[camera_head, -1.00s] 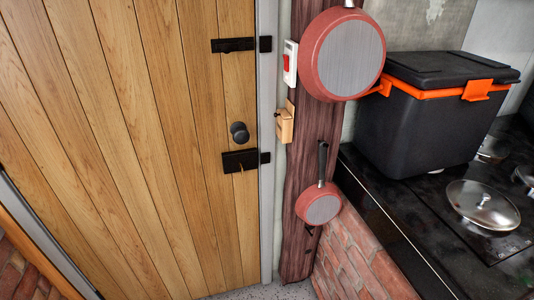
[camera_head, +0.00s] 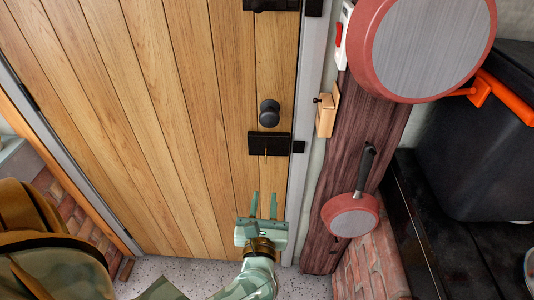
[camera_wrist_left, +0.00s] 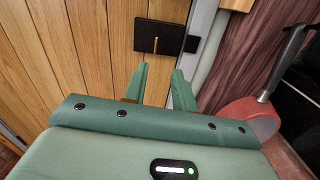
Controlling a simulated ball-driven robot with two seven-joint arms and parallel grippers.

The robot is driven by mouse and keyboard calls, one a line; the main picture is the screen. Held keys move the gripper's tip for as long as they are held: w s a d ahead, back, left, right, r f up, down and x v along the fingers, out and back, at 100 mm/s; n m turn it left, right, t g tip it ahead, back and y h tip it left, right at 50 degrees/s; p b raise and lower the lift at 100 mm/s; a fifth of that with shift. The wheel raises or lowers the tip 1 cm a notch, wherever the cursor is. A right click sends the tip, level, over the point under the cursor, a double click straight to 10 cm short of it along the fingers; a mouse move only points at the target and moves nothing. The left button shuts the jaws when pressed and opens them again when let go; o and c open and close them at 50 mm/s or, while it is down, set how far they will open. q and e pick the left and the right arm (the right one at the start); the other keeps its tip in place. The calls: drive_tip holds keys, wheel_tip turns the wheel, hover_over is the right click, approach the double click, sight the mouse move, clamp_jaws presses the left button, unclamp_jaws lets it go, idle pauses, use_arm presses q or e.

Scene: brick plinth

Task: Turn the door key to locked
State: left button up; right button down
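The wooden door (camera_head: 190,120) is shut in its grey frame. A black lock plate (camera_head: 269,144) sits below the round black knob (camera_head: 269,113). A thin brass key (camera_head: 266,152) sticks out of the lock plate and hangs down in the head view. In the left wrist view the key (camera_wrist_left: 155,45) shows against the black plate (camera_wrist_left: 165,36), ahead of the fingers. My left gripper (camera_head: 263,207) is below the lock, open and empty, its two green fingers pointing up toward it, apart from the key. My right gripper is not in view.
A black cooler (camera_head: 480,140) stands on the dark counter at right.

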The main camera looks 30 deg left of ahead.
sight(266, 158)
use_arm(q)
drive_tip(key=shift+n, duration=0.5)
drive_tip(key=x, duration=0.8)
drive_tip(key=b+x, duration=0.1)
drive_tip(key=x, duration=0.7)
drive_tip(key=shift+s+a+r, duration=0.1)
drive_tip(key=shift+s+a, duration=0.05)
drive_tip(key=shift+a, duration=0.3)
clamp_jaws()
